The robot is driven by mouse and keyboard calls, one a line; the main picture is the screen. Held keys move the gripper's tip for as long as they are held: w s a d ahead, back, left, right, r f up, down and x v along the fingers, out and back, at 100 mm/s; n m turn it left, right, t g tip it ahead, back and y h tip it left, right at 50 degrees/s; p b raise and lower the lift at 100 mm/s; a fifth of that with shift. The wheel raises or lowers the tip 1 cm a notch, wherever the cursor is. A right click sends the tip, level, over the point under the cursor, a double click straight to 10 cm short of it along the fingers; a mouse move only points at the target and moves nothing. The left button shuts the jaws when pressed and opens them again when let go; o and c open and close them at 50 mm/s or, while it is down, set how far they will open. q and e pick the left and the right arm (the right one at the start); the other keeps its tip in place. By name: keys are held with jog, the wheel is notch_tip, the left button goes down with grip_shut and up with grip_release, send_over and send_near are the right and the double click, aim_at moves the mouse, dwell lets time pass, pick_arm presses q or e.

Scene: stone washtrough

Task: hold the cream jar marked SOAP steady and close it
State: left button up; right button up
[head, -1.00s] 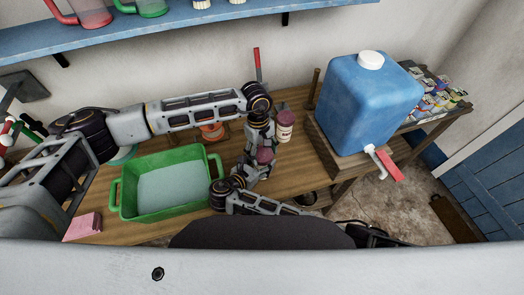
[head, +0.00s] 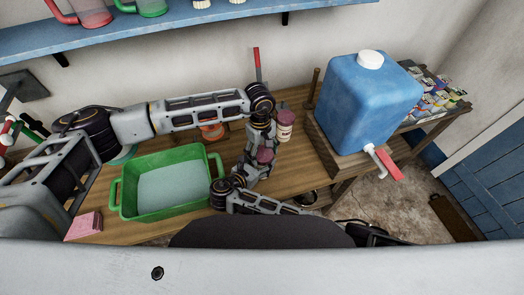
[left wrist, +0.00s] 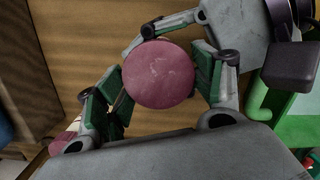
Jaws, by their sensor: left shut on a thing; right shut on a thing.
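A round maroon lid (head: 265,155) shows between my two grippers in the head view. In the left wrist view the same lid (left wrist: 158,74) is seen from straight above. My left gripper (left wrist: 158,90) is shut on the lid, with a finger on either side. My right gripper (head: 252,172) comes in from the near side, below the lid, and is shut on the jar. The jar body is hidden by the lid and the grippers. Its label does not show, and I cannot tell how the lid sits on its rim.
A cream jar with a maroon lid (head: 285,126) stands just behind, its label too small to read surely. A blue water container (head: 365,105) stands at right.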

pick_arm(q)
jog(key=shift+o, duration=0.8)
jog(key=shift+s+f, duration=0.15)
jog(key=shift+f, duration=0.5)
jog(key=o, duration=0.8)
jog(key=shift+r, duration=0.25)
jog(key=shift+w+r, duration=0.2)
jog(key=shift+r, duration=0.8)
jog(key=shift+w+r, duration=0.15)
jog(key=shift+r, duration=0.85)
jog(key=shift+c, duration=0.2)
jog(key=c, duration=1.6)
jog(key=shift+o, duration=0.2)
